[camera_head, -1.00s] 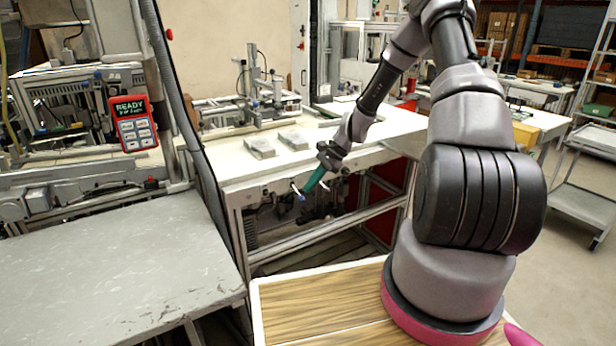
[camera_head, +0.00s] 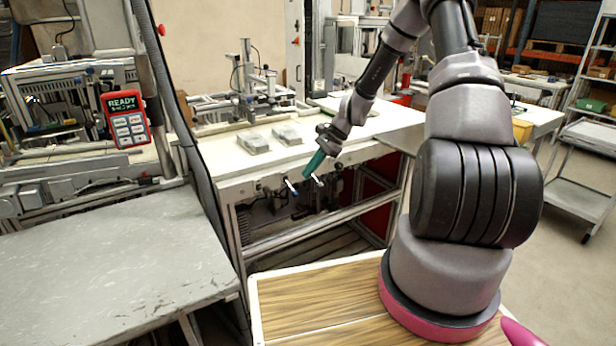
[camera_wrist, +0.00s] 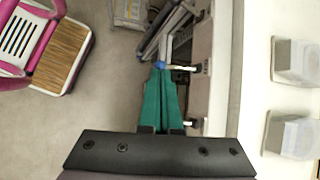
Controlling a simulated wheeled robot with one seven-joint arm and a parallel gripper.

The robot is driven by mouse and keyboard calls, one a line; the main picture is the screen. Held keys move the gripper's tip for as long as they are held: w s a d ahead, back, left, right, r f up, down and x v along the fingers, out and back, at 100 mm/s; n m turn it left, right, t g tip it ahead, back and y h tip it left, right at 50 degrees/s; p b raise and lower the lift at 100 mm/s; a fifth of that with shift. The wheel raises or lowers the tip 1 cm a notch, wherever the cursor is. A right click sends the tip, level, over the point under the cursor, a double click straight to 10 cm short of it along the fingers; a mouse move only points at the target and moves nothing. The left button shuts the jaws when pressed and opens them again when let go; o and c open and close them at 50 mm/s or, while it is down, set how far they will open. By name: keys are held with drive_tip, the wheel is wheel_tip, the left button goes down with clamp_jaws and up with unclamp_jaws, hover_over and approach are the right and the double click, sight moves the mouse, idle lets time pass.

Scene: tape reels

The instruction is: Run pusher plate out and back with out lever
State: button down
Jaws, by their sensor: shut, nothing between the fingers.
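My gripper (camera_head: 306,176) has teal fingers, closed together and empty, pointing down and left in front of the white bench's front edge. Two small levers with white handles stick out below that edge: a left lever (camera_head: 290,186) with a blue part and a right lever (camera_head: 318,180). The fingertips are near both; contact cannot be told. In the wrist view, the fingertips (camera_wrist: 160,74) are beside a blue-ended lever (camera_wrist: 180,67), and another white lever (camera_wrist: 190,124) is beside the finger bases. I cannot tell which is the out lever. I cannot make out the pusher plate.
The white bench (camera_head: 225,168) carries two grey blocks (camera_head: 252,143) and a metal fixture (camera_head: 250,90). A red handheld panel reading READY (camera_head: 125,118) hangs at left. A grey table (camera_head: 100,250) stands front left. A dark slanting post stands between the table and bench.

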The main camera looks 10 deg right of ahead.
drive_tip(key=s+d+r, duration=0.3)
drive_tip(key=d+r, duration=0.4)
drive_tip(key=r, duration=0.1)
drive_tip(key=shift+d, duration=0.25)
drive_tip(key=s+a+r+n+t+h, duration=0.1)
drive_tip(key=s+a+r+n+h, duration=0.3)
drive_tip(key=r, duration=0.6)
drive_tip(key=s+d+r+n+t, duration=0.1)
drive_tip(key=s+r+n+t, duration=0.1)
drive_tip(key=s+r, duration=0.65)
drive_tip(key=s+r+n+t+h, duration=0.1)
drive_tip(key=s+r+n+t, duration=0.2)
drive_tip(key=s+r, duration=0.7)
drive_tip(key=shift+s+a+r+t, duration=0.2)
drive_tip(key=shift+s+a+t, duration=0.15)
drive_tip(key=shift+s, duration=0.8)
